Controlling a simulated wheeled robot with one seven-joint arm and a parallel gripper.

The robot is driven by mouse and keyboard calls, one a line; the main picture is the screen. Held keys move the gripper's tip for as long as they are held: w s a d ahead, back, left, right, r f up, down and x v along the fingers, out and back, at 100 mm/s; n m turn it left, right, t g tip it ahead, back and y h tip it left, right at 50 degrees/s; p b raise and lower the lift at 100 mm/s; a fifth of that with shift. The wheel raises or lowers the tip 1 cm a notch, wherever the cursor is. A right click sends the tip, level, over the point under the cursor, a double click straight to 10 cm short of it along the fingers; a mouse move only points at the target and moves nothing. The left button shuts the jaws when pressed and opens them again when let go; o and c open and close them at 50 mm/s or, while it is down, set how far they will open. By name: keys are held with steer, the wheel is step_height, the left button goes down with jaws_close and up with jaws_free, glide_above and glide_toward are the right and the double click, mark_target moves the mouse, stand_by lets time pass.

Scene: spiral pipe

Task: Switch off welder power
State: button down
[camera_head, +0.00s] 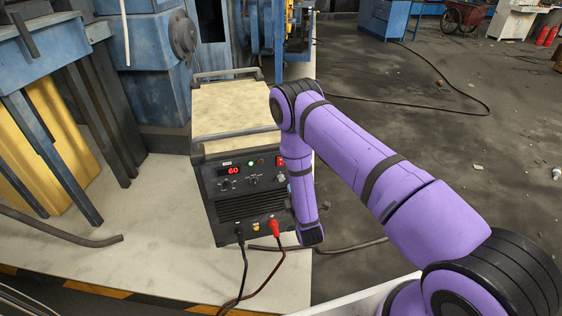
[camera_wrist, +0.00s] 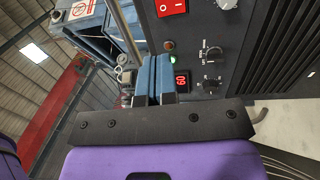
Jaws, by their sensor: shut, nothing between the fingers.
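The welder (camera_head: 236,195) is a dark box with a beige top, standing upright left of my arm. Its red display (camera_head: 232,170) is lit and reads 60; it also shows sideways in the wrist view (camera_wrist: 182,80). The red power switch (camera_head: 280,161) is at the panel's upper right; in the wrist view (camera_wrist: 171,7) it is at the top edge, partly cut off. My gripper (camera_wrist: 155,75) has its blue fingers shut and empty, beside the panel and below the switch in that view. I cannot tell whether they touch it. My arm's lower end hides the fingers in the head view.
Two knobs (camera_wrist: 210,53) and small lamps sit beside the display. Red and black cables (camera_head: 274,228) leave the welder's lower front. Blue machinery (camera_head: 150,60) stands behind and left. The floor on the right is mostly open, with a cable across it.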

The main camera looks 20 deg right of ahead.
steer(key=shift+s+f, duration=0.2)
steer(key=shift+f, duration=0.25)
steer(key=shift+w, duration=0.1)
steer(key=w+r, duration=0.1)
steer(key=w, duration=1.2)
steer(key=shift+w+r, duration=0.35)
steer(key=shift+w+r, duration=0.1)
steer(key=shift+w, duration=0.1)
steer(key=shift+s, duration=0.1)
stand_by(0.3)
